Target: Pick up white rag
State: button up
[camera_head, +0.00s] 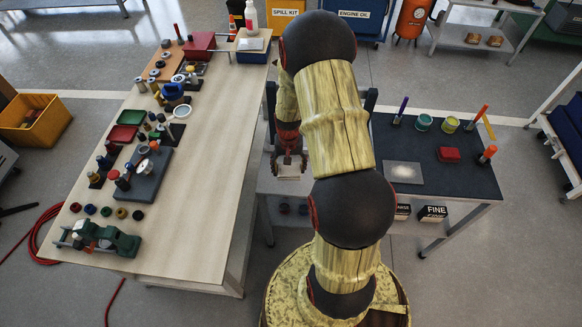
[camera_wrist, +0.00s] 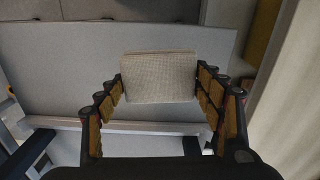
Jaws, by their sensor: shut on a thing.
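The white rag (camera_wrist: 158,78) is a folded, pale block between the fingertips in the wrist view. My gripper (camera_wrist: 158,84) is shut on it, with a finger against each side. In the head view my gripper (camera_head: 289,160) hangs between the long wooden-topped table and the dark bench. The rag (camera_head: 288,172) shows there as a small pale patch at the fingertips. In the wrist view it is clear in front of a grey surface; I cannot tell the gap to that surface.
The long table (camera_head: 205,180) at left carries many small tools and parts. A yellow bin (camera_head: 33,122) stands on the floor at far left.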

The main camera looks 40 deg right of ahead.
aim_at(285, 176)
jog(key=a+r, duration=0.1)
jog(key=s+a+r, duration=0.1)
jog(key=a+r+p, duration=0.1)
jog(key=r, duration=0.1)
jog(key=shift+s+a+r, duration=0.1)
jog(key=shift+s+a, duration=0.15)
jog(key=s+a+r+p, duration=0.1)
jog(key=s+a+r, duration=0.2)
jog(key=a, duration=0.4)
jog(key=shift+s+p, duration=0.2)
jog(key=shift+p, duration=0.1)
jog(key=o, duration=0.4)
jog(key=c, duration=0.4)
